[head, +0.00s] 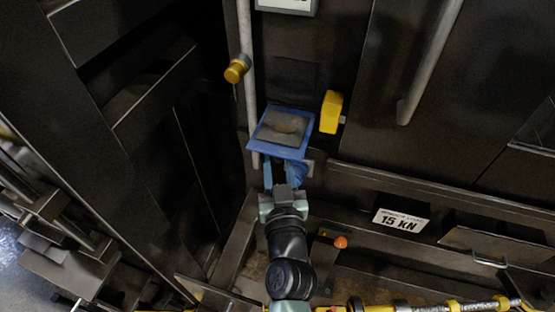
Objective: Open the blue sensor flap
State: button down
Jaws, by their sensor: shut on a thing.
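The blue sensor flap (262,132) is a blue-rimmed plate with a dark, worn middle. It juts out from the dark machine front and its face is turned up toward the camera. A darker square patch (295,75) shows on the panel just above it. My gripper (282,170) reaches up from below and is shut on the flap at its lower edge. The flap hides part of the fingertips, so the exact contact is not visible.
A yellow block (331,112) sits close to the flap's right. A "15 KN" label (400,221) and an orange knob (341,242) are lower right.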

aim_at(278, 156)
dwell(0.7)
jog(key=r+g+p, duration=0.1)
jog(key=r+p, duration=0.1)
jog(key=p, duration=0.3)
jog(key=shift+s+p, duration=0.15)
jog(key=shift+p, duration=0.15)
jog(key=shift+r, duration=0.45)
jog(key=c, duration=0.6)
grip_release()
jog(key=shift+s+f, duration=0.1)
jog(key=shift+f, duration=0.05)
